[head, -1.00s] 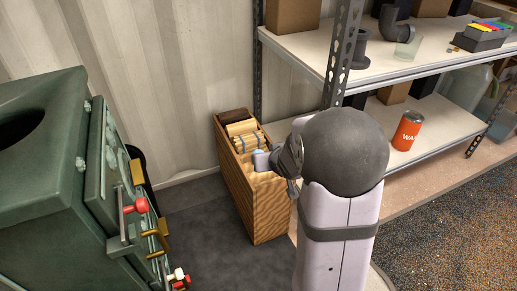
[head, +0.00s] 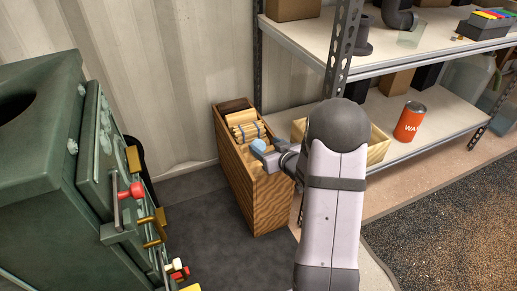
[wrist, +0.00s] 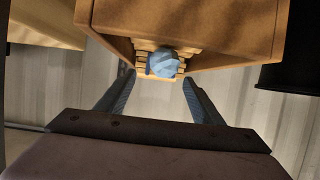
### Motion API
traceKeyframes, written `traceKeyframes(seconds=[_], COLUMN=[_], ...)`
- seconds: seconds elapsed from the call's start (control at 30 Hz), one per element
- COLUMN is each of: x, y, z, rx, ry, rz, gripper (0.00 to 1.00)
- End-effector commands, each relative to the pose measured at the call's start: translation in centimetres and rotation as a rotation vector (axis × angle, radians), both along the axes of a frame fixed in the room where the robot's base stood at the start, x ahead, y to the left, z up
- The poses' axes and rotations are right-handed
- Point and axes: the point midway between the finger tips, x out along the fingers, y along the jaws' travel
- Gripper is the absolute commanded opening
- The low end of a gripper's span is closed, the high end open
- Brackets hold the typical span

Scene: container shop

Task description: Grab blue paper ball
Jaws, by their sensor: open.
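The blue paper ball (wrist: 162,64) is a crumpled light-blue lump in the wrist view, near the middle, against pale wooden slats inside the wooden box. In the head view the ball (head: 258,145) shows at the top of the tall wood-grain box (head: 258,200), just beyond my gripper's tips. My gripper (wrist: 158,79) is open, with one blue-grey finger on each side of the ball's line and nothing between them. The ball lies just beyond the fingertips. In the head view my gripper (head: 268,157) is over the box's right side; its fingers are partly hidden.
Banded pale wooden pieces (head: 247,131) fill the box's far part. A metal shelf (head: 420,140) stands to the right, with a light wooden crate (head: 378,146) and an orange can (head: 410,122). A green machine (head: 45,180) with knobs is at the left. Grey floor between is clear.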

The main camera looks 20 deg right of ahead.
Motion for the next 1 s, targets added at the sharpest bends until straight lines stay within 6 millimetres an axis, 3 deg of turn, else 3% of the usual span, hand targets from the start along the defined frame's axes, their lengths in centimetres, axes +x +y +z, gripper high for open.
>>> traceKeyframes(seconds=[0.17,0.6,0.9,1.0], x=[0.4,4.5,4.7,4.7], y=[0.1,0.8,0.7,0.7], z=[-0.3,-2.1,-2.0,-2.0], rx=[0.0,0.0,0.001,0.001], ry=[-0.001,0.0,0.001,0.001], rz=[0.001,0.0,-0.001,-0.001], gripper=[0.61,0.61,0.61,0.37])
